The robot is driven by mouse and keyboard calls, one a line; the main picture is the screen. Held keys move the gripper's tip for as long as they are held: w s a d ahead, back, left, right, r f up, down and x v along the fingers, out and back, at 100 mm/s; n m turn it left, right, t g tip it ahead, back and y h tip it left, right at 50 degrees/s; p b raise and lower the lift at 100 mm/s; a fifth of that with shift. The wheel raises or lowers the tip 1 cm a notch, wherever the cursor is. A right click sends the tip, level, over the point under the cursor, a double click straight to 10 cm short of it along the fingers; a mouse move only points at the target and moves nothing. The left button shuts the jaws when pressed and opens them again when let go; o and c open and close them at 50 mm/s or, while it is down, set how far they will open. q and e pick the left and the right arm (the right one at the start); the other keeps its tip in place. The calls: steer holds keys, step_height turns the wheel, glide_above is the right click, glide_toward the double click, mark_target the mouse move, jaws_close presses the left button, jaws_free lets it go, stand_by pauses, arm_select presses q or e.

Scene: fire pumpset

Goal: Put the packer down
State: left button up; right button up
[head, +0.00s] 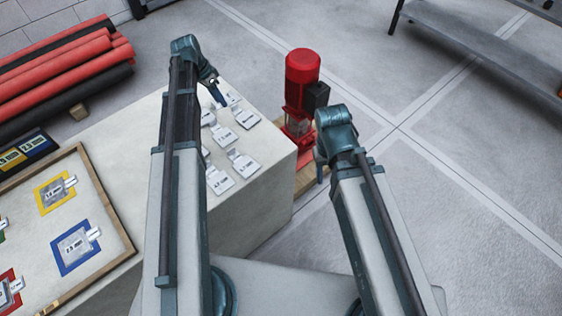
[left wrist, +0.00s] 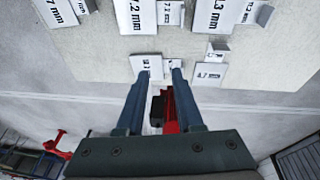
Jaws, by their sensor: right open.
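Several pale packers, flat plates with labelled tabs, lie on the corner of the pale block (head: 278,168); a near one (head: 220,181) is clear of my arm. My left gripper (head: 217,95) is above the block's far edge, by the far packers. In the left wrist view its fingers (left wrist: 160,72) stand apart with a gap between them. A small packer (left wrist: 148,64) shows right at their tips, partly hidden; I cannot tell whether they touch it. My right gripper (head: 322,172) is open and empty, beyond the block's right edge.
A red pump (head: 302,80) stands close beyond the block's right corner. A wooden-framed board (head: 110,205) with coloured squares lies at the block's left. Red and black pipes (head: 65,65) are stacked behind. A metal bench (head: 485,45) is at upper right. Open floor lies at right.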

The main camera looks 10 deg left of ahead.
arm_select(q)
steer(key=s+d+n+g+y, duration=0.1)
steer(key=s+d+n+y, duration=0.2)
steer(key=s+d, duration=2.1)
steer(key=shift+d+f+g+y, duration=0.3)
steer(key=shift+d+g+y, duration=0.1)
steer(key=shift+d, duration=0.8)
step_height(320, 180, up, 3)
steer(key=p, duration=0.2)
steer(key=shift+f+p, duration=0.2)
steer(key=shift+p, duration=0.1)
